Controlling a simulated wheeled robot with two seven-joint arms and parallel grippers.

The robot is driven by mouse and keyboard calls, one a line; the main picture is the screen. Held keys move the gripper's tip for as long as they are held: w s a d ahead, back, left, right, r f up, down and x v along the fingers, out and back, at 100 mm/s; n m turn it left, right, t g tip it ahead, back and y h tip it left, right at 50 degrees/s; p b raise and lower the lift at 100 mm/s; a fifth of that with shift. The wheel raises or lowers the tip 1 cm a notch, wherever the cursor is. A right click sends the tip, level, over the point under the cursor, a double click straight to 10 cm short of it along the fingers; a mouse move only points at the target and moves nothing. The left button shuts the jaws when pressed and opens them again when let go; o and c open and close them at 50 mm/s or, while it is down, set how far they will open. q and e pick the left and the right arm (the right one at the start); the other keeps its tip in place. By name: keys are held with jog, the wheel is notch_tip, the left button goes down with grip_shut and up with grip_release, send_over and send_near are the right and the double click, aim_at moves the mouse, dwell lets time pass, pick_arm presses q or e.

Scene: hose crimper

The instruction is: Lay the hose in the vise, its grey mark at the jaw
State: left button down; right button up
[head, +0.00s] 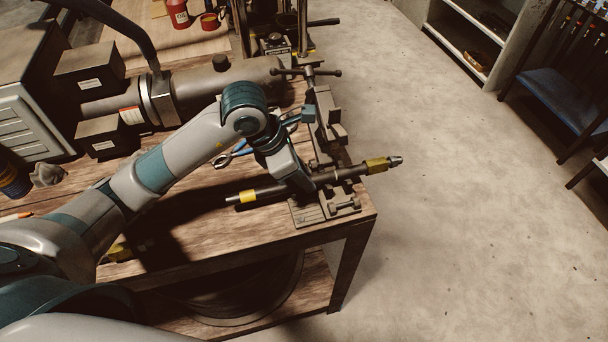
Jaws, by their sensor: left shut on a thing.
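The hose (268,191) is a dark rod-like length with a yellow band near its left end and a wider yellow band (377,165) near its right end. My left gripper (303,188) is shut on it around its middle, reaching down from above. The hose lies roughly level across the table's right corner, its right end past the edge. The vise (325,112), dark metal with a T-handle, stands at the table's right edge, just behind the hose. I cannot tell whether the hose touches the jaws. The grey mark cannot be made out. My right gripper is out of view.
A large grey cylindrical machine (215,85) lies behind my left arm on the wooden table (200,240). A blue-handled tool (237,153) lies behind the gripper. A red can (178,14) stands at the back. The floor to the right is clear.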

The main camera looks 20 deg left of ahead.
pick_arm(q)
jog(key=shift+f, duration=0.15)
dwell(0.4)
jog(key=c, duration=1.6)
grip_release()
jog(key=shift+o, duration=0.4)
